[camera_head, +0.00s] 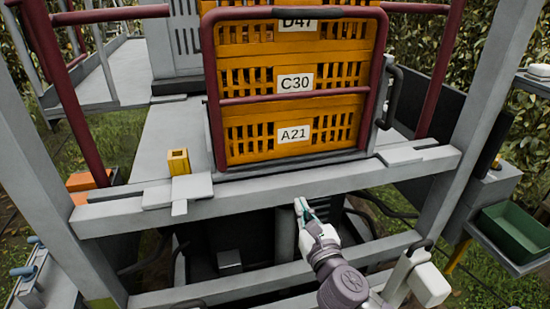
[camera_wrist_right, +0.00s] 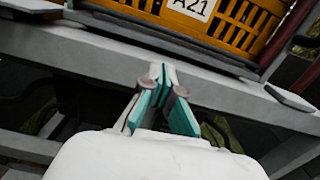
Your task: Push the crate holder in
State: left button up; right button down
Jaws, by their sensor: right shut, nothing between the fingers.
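The crate holder (camera_head: 375,80) is a dark red tubular frame around a stack of orange crates labelled D47, C30 and A21 (camera_head: 254,137). It stands upright on the grey platform in the head view. In the right wrist view the lowest crate A21 (camera_wrist_right: 150,8) shows at the top. My right gripper (camera_head: 301,205) is shut and empty, below and in front of the platform's front beam, apart from the holder. In the right wrist view its teal-padded fingers (camera_wrist_right: 160,75) point toward the grey beam. My left gripper is not in view.
The grey front beam (camera_head: 112,215) runs across below the holder. A small yellow block (camera_head: 178,161) sits on the platform to the left. Dark red posts stand on both sides. A green bin (camera_head: 515,235) is at the right. A dark opening lies under the beam.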

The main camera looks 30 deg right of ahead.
jog(key=p, duration=0.4)
send_near(282, 171)
jog(key=x, duration=0.6)
jog(key=shift+w+r, duration=0.15)
jog(key=shift+w+d, duration=0.15)
jog(key=shift+w, duration=0.3)
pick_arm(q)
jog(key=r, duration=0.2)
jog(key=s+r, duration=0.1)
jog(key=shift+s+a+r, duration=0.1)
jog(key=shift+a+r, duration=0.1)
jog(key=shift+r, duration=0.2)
pick_arm(e)
jog(key=shift+w, duration=0.1)
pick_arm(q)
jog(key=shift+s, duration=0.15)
